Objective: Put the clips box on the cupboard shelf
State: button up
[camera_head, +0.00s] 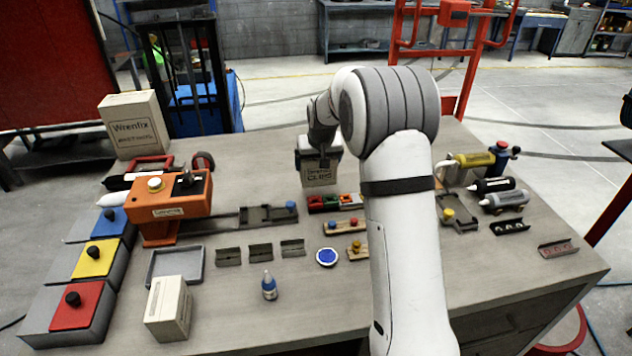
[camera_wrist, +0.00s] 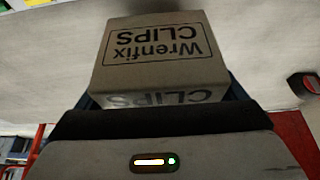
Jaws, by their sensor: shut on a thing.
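The clips box (camera_head: 320,174) is a small grey-brown carton with the print "Wrenfix CLIPS". My gripper (camera_head: 318,155) is shut on it from above, at the far middle of the workbench. I cannot tell whether the box touches the bench top or hangs just above it. In the wrist view the clips box (camera_wrist: 150,55) fills the upper middle, its printing upside down, and dark jaw parts show at its lower sides. The jaw tips are hidden by the box. I cannot make out the cupboard shelf in either view.
The workbench (camera_head: 240,315) holds a larger Wrenfix carton (camera_head: 135,125), an orange machine (camera_head: 175,208), a pale carton (camera_head: 168,308), a grey tray (camera_head: 175,266) and a blue-capped bottle (camera_head: 269,286). Coloured blocks (camera_head: 333,201) sit just in front of the clips box. A red frame (camera_head: 440,50) stands behind the bench.

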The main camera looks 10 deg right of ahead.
aim_at(318, 176)
jog(key=shift+f+p, duration=0.4)
jog(key=shift+f, duration=2.2)
jog(key=shift+f, duration=0.1)
jog(key=o, duration=0.8)
jog(key=shift+o, duration=0.2)
